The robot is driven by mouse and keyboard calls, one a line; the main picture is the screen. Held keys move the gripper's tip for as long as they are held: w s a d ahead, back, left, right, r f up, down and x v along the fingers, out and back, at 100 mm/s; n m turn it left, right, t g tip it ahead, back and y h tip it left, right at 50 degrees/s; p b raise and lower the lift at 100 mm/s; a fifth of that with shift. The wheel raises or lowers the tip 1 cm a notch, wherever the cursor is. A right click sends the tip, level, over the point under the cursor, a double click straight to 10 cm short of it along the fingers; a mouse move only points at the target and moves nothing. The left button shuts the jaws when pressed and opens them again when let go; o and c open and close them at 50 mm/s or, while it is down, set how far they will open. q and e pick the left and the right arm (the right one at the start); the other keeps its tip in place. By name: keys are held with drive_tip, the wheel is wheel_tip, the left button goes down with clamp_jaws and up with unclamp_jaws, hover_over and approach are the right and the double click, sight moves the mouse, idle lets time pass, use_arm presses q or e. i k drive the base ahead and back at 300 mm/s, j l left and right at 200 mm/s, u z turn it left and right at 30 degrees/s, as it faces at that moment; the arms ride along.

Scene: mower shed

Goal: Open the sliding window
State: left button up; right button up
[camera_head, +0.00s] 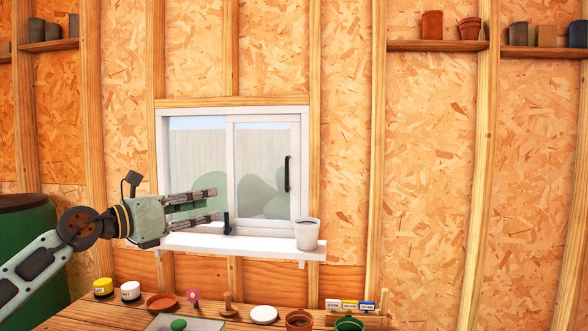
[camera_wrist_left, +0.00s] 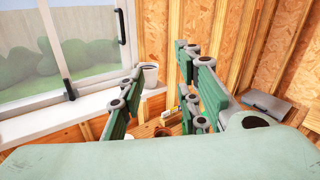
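The sliding window (camera_head: 197,112) has a white frame. Its sliding panel (camera_head: 230,165) fills the right half, with a black vertical handle (camera_head: 287,173) on its right side. The handle also shows in the left wrist view (camera_wrist_left: 121,26). A small black latch (camera_head: 227,225) stands upright at the panel's lower left corner; it also shows in the left wrist view (camera_wrist_left: 69,89). My left gripper (camera_head: 217,205) is open and empty, in front of the lower left of the window, its fingers pointing right. It appears apart from latch and handle. My right gripper is out of view.
A white cup (camera_head: 307,236) stands on the right end of the white sill (camera_head: 200,242), below the handle. The workbench (camera_head: 75,318) below holds pots, jars, a pink flower and small boxes (camera_head: 349,305). A green barrel (camera_head: 30,240) stands at left.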

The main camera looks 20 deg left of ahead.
sight(295, 119)
drive_tip(key=i, duration=1.3)
